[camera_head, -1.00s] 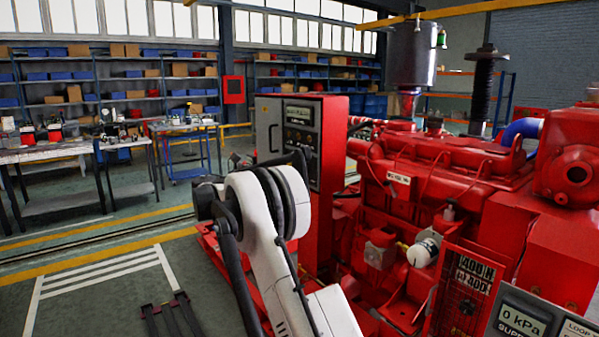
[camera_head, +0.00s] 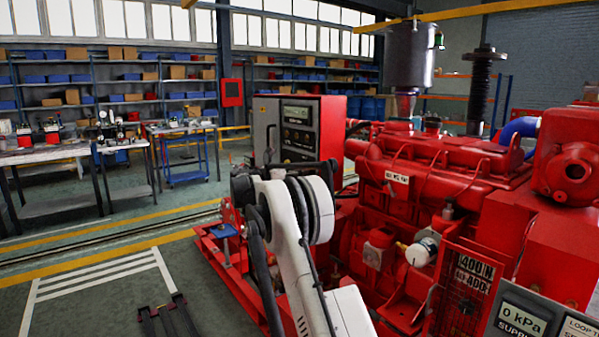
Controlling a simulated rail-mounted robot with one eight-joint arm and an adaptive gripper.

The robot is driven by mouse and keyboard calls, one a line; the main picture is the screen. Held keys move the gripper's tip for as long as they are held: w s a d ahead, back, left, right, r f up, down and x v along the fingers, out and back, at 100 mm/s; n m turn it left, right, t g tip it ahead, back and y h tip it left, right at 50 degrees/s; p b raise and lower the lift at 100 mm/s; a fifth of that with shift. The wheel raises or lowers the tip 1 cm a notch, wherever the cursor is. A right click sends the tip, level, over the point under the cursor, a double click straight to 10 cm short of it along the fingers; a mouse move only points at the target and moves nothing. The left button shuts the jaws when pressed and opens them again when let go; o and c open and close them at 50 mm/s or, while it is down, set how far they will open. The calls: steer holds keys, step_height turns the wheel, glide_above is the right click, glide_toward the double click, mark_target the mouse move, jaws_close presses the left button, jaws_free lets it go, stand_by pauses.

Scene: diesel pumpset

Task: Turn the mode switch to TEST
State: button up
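The red control cabinet (camera_head: 333,125) stands at centre, with a grey door on its left part. Its dark front panel (camera_head: 298,128) carries a small display (camera_head: 296,112) and a few round controls (camera_head: 297,138) below it. The mode switch is presumably among these, but they are too small to tell which one it is or where it points. My white arm rises from the bottom centre, and its dark end part (camera_head: 312,170) lies in front of the cabinet's lower front. My gripper's fingers cannot be made out, and the arm hides part of the cabinet's lower portion.
The red diesel engine (camera_head: 440,165) stands right of the cabinet on a red base frame (camera_head: 222,262). Workbenches (camera_head: 50,155) and shelves stand behind at left. The floor at left is mostly open.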

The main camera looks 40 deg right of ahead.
steer(key=shift+c, duration=0.5)
jaws_close()
steer(key=shift+m, duration=0.3)
steer(key=m+p, duration=0.1)
steer(key=m, duration=0.5)
steer(key=shift+s+m+p, duration=0.1)
steer(key=shift+m+p, duration=0.2)
steer(key=m, duration=0.5)
steer(key=shift+s+f+p, duration=0.1)
steer(key=shift+f+p, duration=0.05)
steer(key=shift+p, duration=0.2)
steer(key=m, duration=0.5)
steer(key=shift+f+m, duration=0.1)
steer(key=shift+m, duration=0.3)
